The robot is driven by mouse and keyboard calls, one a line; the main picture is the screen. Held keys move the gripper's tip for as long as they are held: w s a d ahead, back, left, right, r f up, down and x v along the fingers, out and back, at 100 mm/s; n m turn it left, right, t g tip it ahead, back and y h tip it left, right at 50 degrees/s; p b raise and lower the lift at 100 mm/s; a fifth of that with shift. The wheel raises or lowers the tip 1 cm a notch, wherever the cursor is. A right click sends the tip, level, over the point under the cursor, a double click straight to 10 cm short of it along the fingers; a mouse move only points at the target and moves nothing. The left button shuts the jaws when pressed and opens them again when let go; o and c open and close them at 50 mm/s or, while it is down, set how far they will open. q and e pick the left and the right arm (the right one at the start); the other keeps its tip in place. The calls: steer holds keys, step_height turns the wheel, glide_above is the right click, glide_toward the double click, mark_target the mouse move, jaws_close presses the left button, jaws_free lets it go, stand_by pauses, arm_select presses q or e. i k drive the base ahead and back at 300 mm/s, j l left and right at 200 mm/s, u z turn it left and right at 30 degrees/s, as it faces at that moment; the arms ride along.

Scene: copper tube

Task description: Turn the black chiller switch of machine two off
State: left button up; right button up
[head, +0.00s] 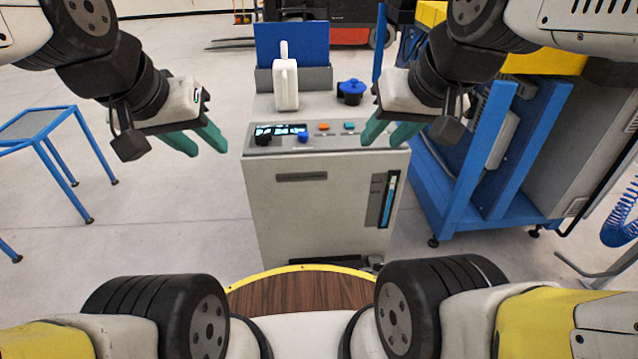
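A grey machine cabinet (312,205) stands straight ahead of me. Its sloped top panel carries a small black knob (264,140) at the left, a blue knob (303,137), an orange button (323,127) and a green button (349,126). A lit display (281,129) sits behind the knobs. Which way the black knob is turned is too small to tell. My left gripper (208,147) is open and empty, left of the panel and apart from it. My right gripper (385,133) is open and empty, over or near the panel's right end; contact cannot be told.
A white bottle-like part (286,85) and a blue-capped part (351,91) stand on the cabinet's top. A blue frame (470,190) stands close on the right. A blue table (40,130) stands at left. Floor between table and cabinet is clear.

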mark_target(262, 140)
steer(key=i+j, duration=0.15)
steer(key=j, duration=0.2)
steer(key=i+j, duration=0.35)
steer(key=j, duration=0.3)
steer(key=i+j, duration=0.2)
steer(key=j+z, duration=0.05)
steer(key=j, duration=0.05)
